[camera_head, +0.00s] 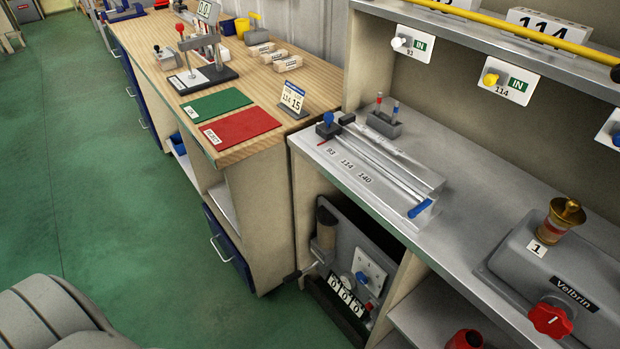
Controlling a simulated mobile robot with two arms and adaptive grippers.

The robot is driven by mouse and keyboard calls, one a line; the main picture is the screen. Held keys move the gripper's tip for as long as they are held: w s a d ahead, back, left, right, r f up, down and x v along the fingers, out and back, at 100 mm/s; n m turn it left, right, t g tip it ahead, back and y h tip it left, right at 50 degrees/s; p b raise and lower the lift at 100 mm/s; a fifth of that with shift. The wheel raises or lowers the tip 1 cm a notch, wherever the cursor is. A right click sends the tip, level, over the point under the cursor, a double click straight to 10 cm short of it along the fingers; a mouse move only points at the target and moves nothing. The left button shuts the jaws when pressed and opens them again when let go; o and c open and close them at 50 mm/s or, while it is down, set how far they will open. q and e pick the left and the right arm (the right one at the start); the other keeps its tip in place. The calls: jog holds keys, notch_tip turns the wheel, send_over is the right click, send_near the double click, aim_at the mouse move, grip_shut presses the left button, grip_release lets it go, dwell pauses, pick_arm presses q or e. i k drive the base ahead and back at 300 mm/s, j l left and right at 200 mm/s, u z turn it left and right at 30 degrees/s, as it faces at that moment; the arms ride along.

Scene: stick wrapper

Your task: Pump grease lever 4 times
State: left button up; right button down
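A dark grease pump unit (352,240) sits low in the open bay under the grey bench. A brownish cylinder (326,228) stands at its left side. Below the cylinder, a short lever with a dark end (292,277) sticks out to the left, past the bay's front; I take it for the grease lever. A counter (346,296) on the unit's front reads 000. A light plate with a pale knob and a blue knob (361,277) is above the counter. Neither of my grippers is in view, and nothing touches the lever.
A wooden bench (290,85) with a green mat (216,104) and a red mat (240,127) stands at the back left. The grey bench (470,190) holds a measuring fixture (380,160) and a Velbrin machine (560,270).

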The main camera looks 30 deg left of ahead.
aim_at(292, 277)
jog(key=u, duration=0.95)
